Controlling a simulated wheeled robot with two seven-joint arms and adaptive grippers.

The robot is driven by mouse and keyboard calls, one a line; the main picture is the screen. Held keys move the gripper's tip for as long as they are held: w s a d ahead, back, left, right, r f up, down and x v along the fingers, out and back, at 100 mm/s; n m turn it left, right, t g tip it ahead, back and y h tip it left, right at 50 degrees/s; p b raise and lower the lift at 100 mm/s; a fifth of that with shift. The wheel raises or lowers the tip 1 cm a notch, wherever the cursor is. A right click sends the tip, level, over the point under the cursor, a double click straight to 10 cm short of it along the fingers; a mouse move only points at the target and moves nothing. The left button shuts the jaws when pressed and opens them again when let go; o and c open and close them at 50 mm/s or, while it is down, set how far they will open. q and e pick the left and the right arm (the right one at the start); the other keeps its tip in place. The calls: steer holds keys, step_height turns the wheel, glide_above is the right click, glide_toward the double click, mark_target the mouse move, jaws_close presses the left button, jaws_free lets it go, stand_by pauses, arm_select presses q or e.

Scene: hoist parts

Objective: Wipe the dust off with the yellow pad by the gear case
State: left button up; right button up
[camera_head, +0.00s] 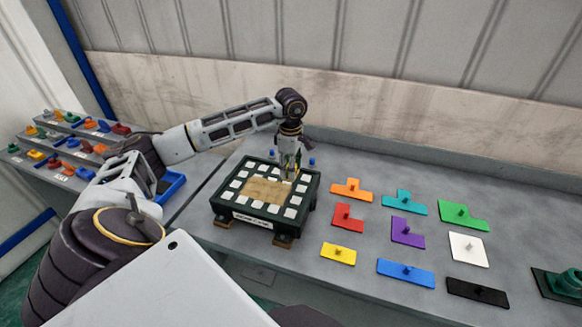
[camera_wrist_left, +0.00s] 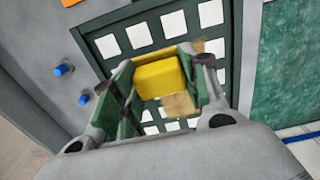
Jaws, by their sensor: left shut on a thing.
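The gear case (camera_head: 231,212) is a dark green box with white square tiles around a tan dusty patch (camera_head: 262,190) on its top. My left gripper (camera_head: 290,172) points down at the back right part of the case top. In the left wrist view, my left gripper (camera_wrist_left: 160,85) is shut on the yellow pad (camera_wrist_left: 158,78). I cannot tell whether the pad touches the top. My right gripper is not in view.
Flat coloured pieces with knobs, such as an orange one (camera_head: 350,188) and a black one (camera_head: 477,291), lie right of the case. Blue pegs (camera_head: 311,162) stand behind it. A blue tray (camera_head: 171,186) and shelves of small parts (camera_head: 62,150) are at left.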

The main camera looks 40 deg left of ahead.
arm_select(q)
steer(key=shift+f, duration=0.1)
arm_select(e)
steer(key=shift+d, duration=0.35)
